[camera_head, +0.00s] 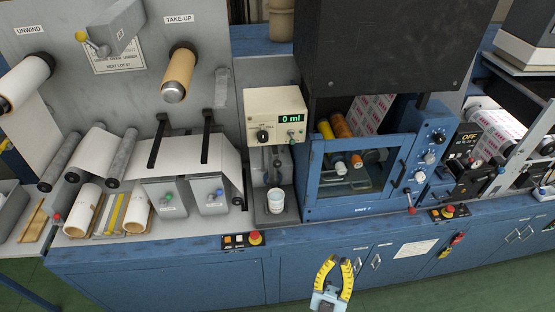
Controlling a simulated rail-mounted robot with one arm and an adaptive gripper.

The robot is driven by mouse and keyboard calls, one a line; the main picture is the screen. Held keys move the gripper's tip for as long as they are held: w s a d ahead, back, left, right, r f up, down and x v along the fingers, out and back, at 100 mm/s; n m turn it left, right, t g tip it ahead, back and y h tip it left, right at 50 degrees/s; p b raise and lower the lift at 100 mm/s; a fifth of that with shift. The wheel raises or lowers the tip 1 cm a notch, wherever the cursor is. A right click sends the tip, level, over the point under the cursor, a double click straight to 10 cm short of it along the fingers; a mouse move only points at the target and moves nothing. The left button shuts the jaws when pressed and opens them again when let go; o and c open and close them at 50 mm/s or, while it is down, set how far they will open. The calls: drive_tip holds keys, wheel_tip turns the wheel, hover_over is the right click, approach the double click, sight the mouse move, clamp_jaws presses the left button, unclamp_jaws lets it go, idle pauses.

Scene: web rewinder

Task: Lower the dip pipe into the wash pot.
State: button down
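The wash pot (276,203), a small white cup with a label, stands upright in the grey bay below the cream dosing unit (273,115). The unit's green display reads 0 ml. Slim dark parts hang below the unit above the pot; the dip pipe seems to be among them, but they are too small to tell apart. I cannot see a pipe end inside the pot. My gripper (338,262), with yellow and black fingers, is in front of the blue cabinet, low and to the right of the pot. Its fingers are apart with nothing between them.
A blue-framed guard with a window (362,172) stands right of the bay. A red stop button (255,237) sits on the front edge below the pot. The space before the cabinet is clear.

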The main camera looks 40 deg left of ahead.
drive_tip(key=w+a+f+n+g+y, duration=0.1)
drive_tip(key=w+a+g, duration=0.3)
drive_tip(key=a, duration=0.6)
drive_tip(key=w+a+f+n+g+y, duration=0.1)
drive_tip(key=w+a+f+n+g, duration=0.1)
drive_tip(key=w+a, duration=0.5)
drive_tip(key=w+a+f+n+g+y, duration=0.2)
drive_tip(key=w+a+g, duration=0.3)
drive_tip(key=a, duration=0.8)
drive_tip(key=shift+w+a+f+g, duration=0.35)
drive_tip(key=shift+f+g, duration=0.45)
drive_tip(key=shift+g, duration=0.2)
drive_tip(key=shift+w, duration=0.1)
